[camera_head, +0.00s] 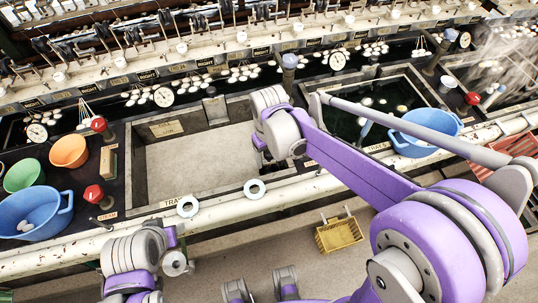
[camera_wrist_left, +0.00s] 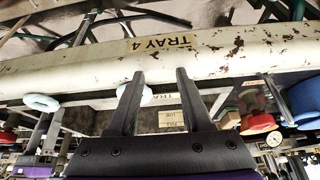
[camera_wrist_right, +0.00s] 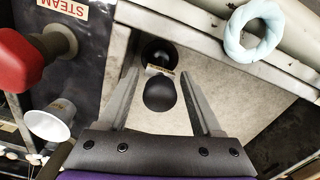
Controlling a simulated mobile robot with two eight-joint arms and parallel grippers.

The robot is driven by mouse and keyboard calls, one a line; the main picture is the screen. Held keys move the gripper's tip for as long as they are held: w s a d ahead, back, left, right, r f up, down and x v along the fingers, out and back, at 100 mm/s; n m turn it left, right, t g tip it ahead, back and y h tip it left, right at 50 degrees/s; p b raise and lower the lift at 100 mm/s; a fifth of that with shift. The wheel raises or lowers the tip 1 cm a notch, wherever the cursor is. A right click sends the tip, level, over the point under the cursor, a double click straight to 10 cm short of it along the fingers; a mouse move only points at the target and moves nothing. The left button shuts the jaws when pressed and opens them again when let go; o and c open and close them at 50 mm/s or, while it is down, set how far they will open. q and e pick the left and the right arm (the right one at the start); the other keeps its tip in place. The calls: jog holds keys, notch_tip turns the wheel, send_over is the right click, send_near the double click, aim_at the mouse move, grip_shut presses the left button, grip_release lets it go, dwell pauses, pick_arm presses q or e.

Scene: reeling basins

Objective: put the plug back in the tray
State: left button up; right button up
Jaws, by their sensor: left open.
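The pale, empty-looking tray (camera_head: 195,160) lies sunken in the middle of the head view, behind the worn white rail. In the right wrist view, a rounded black plug (camera_wrist_right: 160,95) shows over the pale tray floor (camera_wrist_right: 222,100), beside a dark round opening (camera_wrist_right: 158,50) with a small tan piece between them. My right gripper (camera_wrist_right: 159,72) is open, its fingers on either side of the plug and apart from it. In the head view my right arm hides the plug. My left gripper (camera_wrist_left: 158,72) is open and empty, facing the rail marked TRAY 4 (camera_wrist_left: 225,50).
Two pale rings (camera_head: 188,206) (camera_head: 254,189) sit on the rail. A red steam knob (camera_head: 94,194) and blue bowl (camera_head: 35,213) stand left; another blue bowl (camera_head: 425,128) is right, by a dark water basin. A yellow crate (camera_head: 340,234) is on the floor.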

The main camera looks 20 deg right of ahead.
jog(key=shift+r, duration=0.1)
notch_tip(320, 180, up, 11)
jog(key=shift+f+p, duration=0.15)
jog(key=shift+p, duration=0.3)
pick_arm(q)
jog(key=shift+w+r, duration=0.15)
jog(key=shift+r, duration=0.4)
dwell(0.4)
